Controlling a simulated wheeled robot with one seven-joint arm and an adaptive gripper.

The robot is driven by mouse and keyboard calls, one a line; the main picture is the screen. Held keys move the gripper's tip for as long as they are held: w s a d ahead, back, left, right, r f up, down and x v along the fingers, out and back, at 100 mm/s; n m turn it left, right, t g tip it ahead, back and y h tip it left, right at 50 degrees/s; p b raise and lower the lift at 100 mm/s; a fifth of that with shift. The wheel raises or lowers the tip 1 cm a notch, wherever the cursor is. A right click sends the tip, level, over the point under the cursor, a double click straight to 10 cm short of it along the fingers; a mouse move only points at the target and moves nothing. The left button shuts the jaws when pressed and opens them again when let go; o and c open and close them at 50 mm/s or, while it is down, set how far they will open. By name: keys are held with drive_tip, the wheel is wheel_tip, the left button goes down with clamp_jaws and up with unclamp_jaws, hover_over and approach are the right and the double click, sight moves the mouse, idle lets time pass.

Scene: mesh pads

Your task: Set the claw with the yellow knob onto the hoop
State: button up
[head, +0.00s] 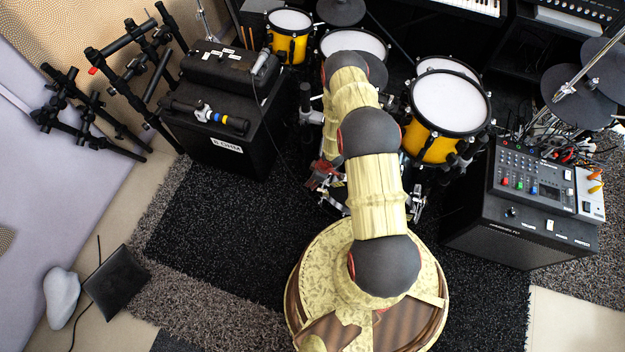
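A dark, elongated item (207,115) with small blue, white and yellowish parts lies on the front of the black speaker box, left of my arm. It is too small to tell whether it is the claw with the yellow knob. Several yellow drums have dark hoops around white heads; the largest clear hoop is on the drum (446,103) right of my arm. I cannot tell which hoop is meant. My arm rises from its base and bends down beyond the middle. A reddish part (322,176) near its far end may be my gripper; its fingers are not clear.
The black speaker box (228,150) stands left of my arm. A mixer (535,180) sits on a dark amplifier (510,235) at right. Black stands (125,55) fill the upper left. Dark carpet (225,235) left of my base is clear.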

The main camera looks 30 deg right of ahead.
drive_tip(key=o, duration=0.3)
drive_tip(key=shift+s+a+f, duration=0.1)
drive_tip(key=shift+s+a, duration=0.2)
drive_tip(key=shift+s, duration=0.05)
drive_tip(key=shift+w+d, duration=0.15)
drive_tip(key=shift+d+r, duration=0.1)
drive_tip(key=shift+r, duration=0.3)
drive_tip(key=v, duration=1.1)
drive_tip(key=shift+r, duration=0.15)
